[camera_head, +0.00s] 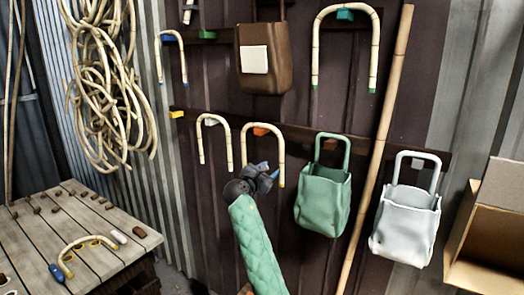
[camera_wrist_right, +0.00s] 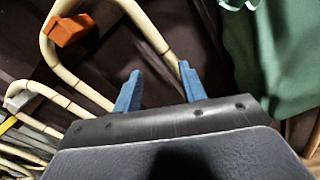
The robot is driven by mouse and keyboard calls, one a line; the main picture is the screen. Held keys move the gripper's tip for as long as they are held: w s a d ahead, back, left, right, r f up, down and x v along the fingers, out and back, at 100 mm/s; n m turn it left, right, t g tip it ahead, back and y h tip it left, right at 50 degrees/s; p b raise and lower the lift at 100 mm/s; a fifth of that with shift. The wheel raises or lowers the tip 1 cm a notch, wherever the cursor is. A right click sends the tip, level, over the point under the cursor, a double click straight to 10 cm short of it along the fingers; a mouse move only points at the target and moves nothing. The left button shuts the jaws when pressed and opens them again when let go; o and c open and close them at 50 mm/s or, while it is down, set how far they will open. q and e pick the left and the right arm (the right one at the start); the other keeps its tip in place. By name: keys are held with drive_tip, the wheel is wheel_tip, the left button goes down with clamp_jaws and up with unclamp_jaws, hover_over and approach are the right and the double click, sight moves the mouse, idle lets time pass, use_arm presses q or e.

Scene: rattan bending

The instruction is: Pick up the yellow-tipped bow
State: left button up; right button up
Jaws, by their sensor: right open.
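The yellow-tipped bow (camera_head: 281,155) hangs on an orange peg on the dark wall, with a yellow end showing on its right leg. My right gripper (camera_head: 264,174) is in front of the bow's lower part, between its two legs in the picture. In the right wrist view the blue fingers (camera_wrist_right: 158,86) are apart. One leg of the bow (camera_wrist_right: 146,26) runs to the right finger and the other passes toward the left finger. The lower ends are hidden there, and I cannot tell whether the fingers touch the bow. My left gripper is out of view.
A smaller bow (camera_head: 201,145) hangs just left. A green bag (camera_head: 323,200) and a white bag (camera_head: 405,222) hang to the right, with a long pole (camera_head: 378,150) between. A slatted table (camera_head: 110,262) with a bent bow stands at left, a cardboard box (camera_head: 490,235) at right.

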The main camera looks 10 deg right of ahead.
sight(281, 163)
drive_tip(key=shift+w+d+n+h+p, duration=0.1)
drive_tip(key=shift+w+d+n+p, duration=0.25)
drive_tip(key=shift+n, duration=0.4)
drive_tip(key=shift+w+d+n+h, duration=0.15)
drive_tip(key=shift+d+n, duration=0.3)
drive_tip(key=shift+n, duration=0.35)
drive_tip(key=shift+w+d+n+h+p, duration=0.1)
drive_tip(key=shift+w+d+n+p, duration=0.25)
drive_tip(key=shift+n, duration=0.4)
drive_tip(key=x, duration=0.1)
drive_tip(key=p+x, duration=0.2)
drive_tip(key=x, duration=0.1)
drive_tip(key=shift+s+d+r, duration=0.2)
drive_tip(key=shift+s+r, duration=0.05)
drive_tip(key=shift+s, duration=0.05)
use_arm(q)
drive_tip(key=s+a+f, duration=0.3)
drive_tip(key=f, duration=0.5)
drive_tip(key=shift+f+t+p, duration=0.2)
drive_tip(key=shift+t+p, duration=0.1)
use_arm(e)
drive_tip(key=shift+w+d+f, duration=0.15)
drive_tip(key=shift+w+d, duration=0.25)
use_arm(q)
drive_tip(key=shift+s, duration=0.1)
use_arm(e)
clamp_jaws()
